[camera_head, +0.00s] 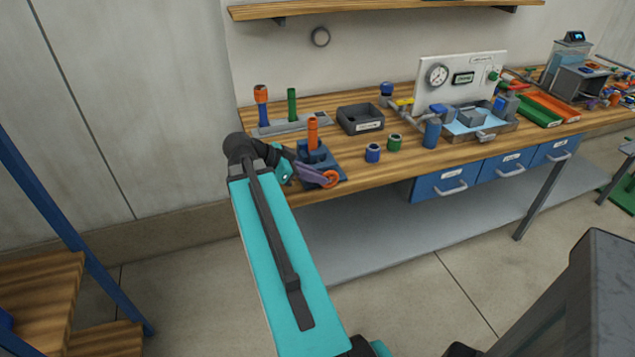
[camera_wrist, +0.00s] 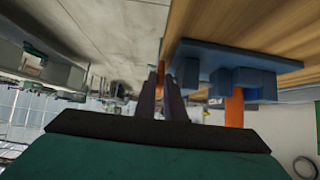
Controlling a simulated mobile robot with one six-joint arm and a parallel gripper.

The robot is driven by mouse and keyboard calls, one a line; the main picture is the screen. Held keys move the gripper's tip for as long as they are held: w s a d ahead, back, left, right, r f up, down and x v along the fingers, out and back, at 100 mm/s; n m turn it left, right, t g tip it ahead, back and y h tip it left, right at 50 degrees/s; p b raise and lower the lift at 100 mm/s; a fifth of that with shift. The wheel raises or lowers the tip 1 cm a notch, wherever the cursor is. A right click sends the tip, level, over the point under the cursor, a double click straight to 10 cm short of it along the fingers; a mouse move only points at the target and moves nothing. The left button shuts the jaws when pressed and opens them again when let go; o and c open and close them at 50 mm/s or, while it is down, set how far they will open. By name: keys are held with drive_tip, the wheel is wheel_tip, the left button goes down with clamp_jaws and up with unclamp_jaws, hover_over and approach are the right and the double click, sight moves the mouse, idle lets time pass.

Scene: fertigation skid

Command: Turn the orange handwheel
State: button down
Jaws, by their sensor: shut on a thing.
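The orange handwheel (camera_head: 331,179) is on the front of a blue fixture (camera_head: 318,157) at the front edge of the workbench. An orange cylinder (camera_head: 313,133) stands upright in that fixture. My gripper (camera_head: 320,178) reaches the handwheel from the left, its dark fingers shut on it. In the wrist view, the two fingers (camera_wrist: 168,82) point away from the camera, and a sliver of the orange handwheel (camera_wrist: 161,68) shows at their tips. The blue fixture (camera_wrist: 235,72) is just right of them, with the orange cylinder (camera_wrist: 235,108) hanging downward in this view. The fingers hide most of the handwheel there.
A rack with an orange-topped blue tool (camera_head: 261,106) and a green cylinder (camera_head: 292,105) stands behind the fixture. A dark bin (camera_head: 360,119), a blue-banded jar (camera_head: 373,153) and a green-banded jar (camera_head: 394,142) are to the right. The floor before the bench is clear.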

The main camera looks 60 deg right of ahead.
sight(314, 193)
drive_tip(key=shift+w+a+f+g+h+b, duration=0.15)
drive_tip(key=shift+f+g+h+b, duration=0.5)
drive_tip(key=shift+b, duration=1.15)
drive_tip(key=shift+w+a+f+g+h+b, duration=0.15)
drive_tip(key=shift+f+g+h+b, duration=0.55)
drive_tip(key=shift+b, duration=1.1)
drive_tip(key=h+b, duration=0.1)
drive_tip(key=b, duration=0.1)
drive_tip(key=g+h+b, duration=0.1)
drive_tip(key=b, duration=0.1)
drive_tip(key=shift+s+f+b, duration=0.15)
drive_tip(key=shift+f+b, duration=0.15)
drive_tip(key=shift+b, duration=0.05)
drive_tip(key=shift+g+h+b, duration=0.25)
drive_tip(key=shift+b, duration=0.1)
drive_tip(key=shift+r, duration=0.1)
drive_tip(key=c, duration=1.8)
unclamp_jaws()
drive_tip(key=shift+c, duration=0.2)
drive_tip(key=shift+r, duration=0.1)
drive_tip(key=f+v, duration=0.1)
drive_tip(key=v, duration=1.2)
drive_tip(key=shift+a+r+b, duration=0.25)
drive_tip(key=shift+a+b, duration=0.05)
drive_tip(key=shift+b, duration=0.15)
